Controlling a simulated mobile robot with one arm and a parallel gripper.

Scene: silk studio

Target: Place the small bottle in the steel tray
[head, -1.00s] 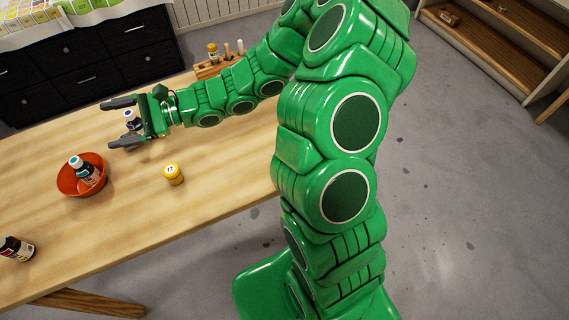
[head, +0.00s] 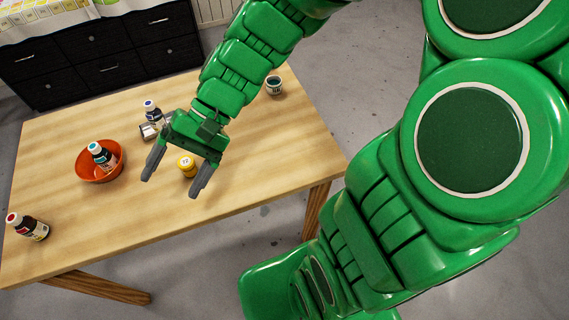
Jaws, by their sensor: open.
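My gripper (head: 174,183) is open, its two grey fingers pointing toward the front of the table. A small yellow bottle (head: 187,167) with a pale top shows between the fingers, nearer the right one; no grip is visible. Behind the gripper, a small grey metallic thing (head: 148,131), possibly the steel tray, is partly hidden by the gripper. Which bottle the task means is not clear from the picture.
An orange bowl (head: 83,174) holds a teal-capped bottle (head: 103,156), tilted. A red-capped dark bottle (head: 29,227) is at the left. A dark cup-like jar (head: 274,85) stands at the back right. The wooden table (head: 250,165) is clear at front and right. Black drawers (head: 105,55) stand behind.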

